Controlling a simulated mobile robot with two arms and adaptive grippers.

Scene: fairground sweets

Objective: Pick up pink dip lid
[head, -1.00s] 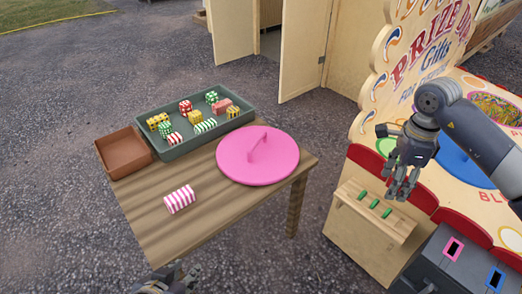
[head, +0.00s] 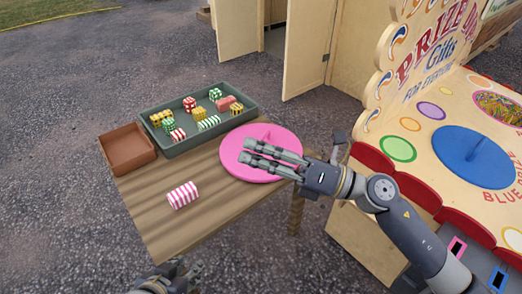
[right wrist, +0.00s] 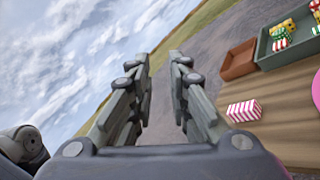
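The pink dip lid (head: 231,152) is a round disc lying flat at the right end of the wooden table. Its upright handle is partly hidden behind my fingers. My right gripper (head: 246,151) is open and empty, with its fingers stretched over the lid, pointing left. I cannot tell whether they touch it. The right wrist view shows the gap between the fingers (right wrist: 163,62), with only a sliver of the lid (right wrist: 316,92) at the right edge. My left gripper (head: 180,272) shows partly at the bottom edge, below the table's front; its opening is unclear.
A green tray (head: 253,115) of striped and dotted sweets stands at the table's back, beside an empty brown box (head: 127,150). A pink-and-white striped sweet (head: 183,195) lies on the wooden table (head: 150,215). The prize booth (head: 425,120) stands to the right.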

